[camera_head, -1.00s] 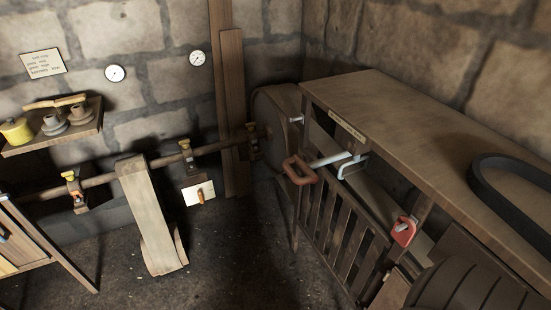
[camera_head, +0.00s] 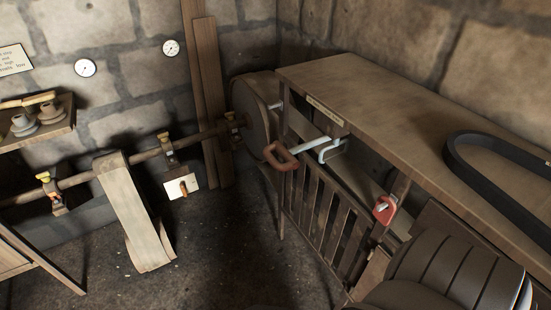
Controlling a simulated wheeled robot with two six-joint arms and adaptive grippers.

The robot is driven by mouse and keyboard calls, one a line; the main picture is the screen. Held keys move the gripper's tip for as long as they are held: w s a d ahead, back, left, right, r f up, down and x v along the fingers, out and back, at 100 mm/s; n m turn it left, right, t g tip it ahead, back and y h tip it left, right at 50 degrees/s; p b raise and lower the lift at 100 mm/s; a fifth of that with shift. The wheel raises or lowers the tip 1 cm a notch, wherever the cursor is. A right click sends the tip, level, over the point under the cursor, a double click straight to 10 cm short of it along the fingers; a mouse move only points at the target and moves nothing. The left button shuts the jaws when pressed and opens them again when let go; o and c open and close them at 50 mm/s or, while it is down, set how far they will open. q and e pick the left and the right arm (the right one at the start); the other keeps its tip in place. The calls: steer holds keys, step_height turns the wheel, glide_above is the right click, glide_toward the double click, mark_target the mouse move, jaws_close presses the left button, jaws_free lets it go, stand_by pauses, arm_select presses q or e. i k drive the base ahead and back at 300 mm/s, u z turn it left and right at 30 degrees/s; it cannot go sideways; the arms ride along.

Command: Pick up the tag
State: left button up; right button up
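A small red tag-like piece (camera_head: 384,210) with a pale metal part on it is at the right end of the slatted guard (camera_head: 325,205), below the bench top's front edge. It looks attached to or hung on the post there; I cannot tell how it is held. Neither of my grippers shows in the view, and nothing is seen touching the red piece.
A wooden bench (camera_head: 390,105) runs along the right, with a black belt loop (camera_head: 480,180) on it. A red-brown handle (camera_head: 281,155) juts from the guard. A dark ribbed rounded body (camera_head: 450,270) fills the lower right. Floor (camera_head: 230,250) is clear in the middle.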

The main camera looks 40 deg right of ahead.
mark_target(385, 216)
steer(key=z, duration=2.3)
steer(key=k, duration=0.5)
steer(key=z, duration=1.5)
steer(key=i, duration=0.95)
steer(key=u, duration=1.55)
